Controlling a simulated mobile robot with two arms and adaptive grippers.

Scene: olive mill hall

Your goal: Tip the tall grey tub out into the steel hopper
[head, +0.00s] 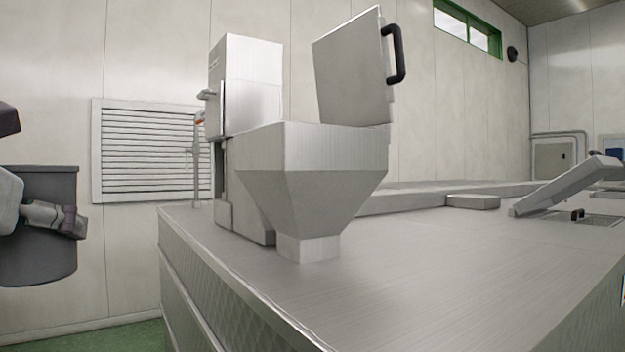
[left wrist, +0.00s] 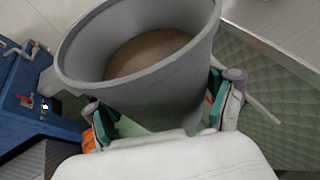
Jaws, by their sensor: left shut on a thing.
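The tall grey tub (head: 40,258) is at the left edge of the head view, upright and left of the steel counter. My left gripper (head: 72,222) is shut on it. In the left wrist view the tub (left wrist: 150,98) sits between the two fingers of my left gripper (left wrist: 160,115), and brown contents show inside it. The steel hopper (head: 312,185) stands on the counter, right of the tub and apart from it. Its lid (head: 352,72) with a black handle is raised. The hopper's inside is hidden from this height. My right gripper is not in view.
The steel counter (head: 430,250) carries the hopper, a tall steel housing (head: 250,85) behind it and a sloped metal piece (head: 565,185) at the right. A blue unit (left wrist: 35,90) with red-handled valves shows in the left wrist view. The counter in front of the hopper is bare.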

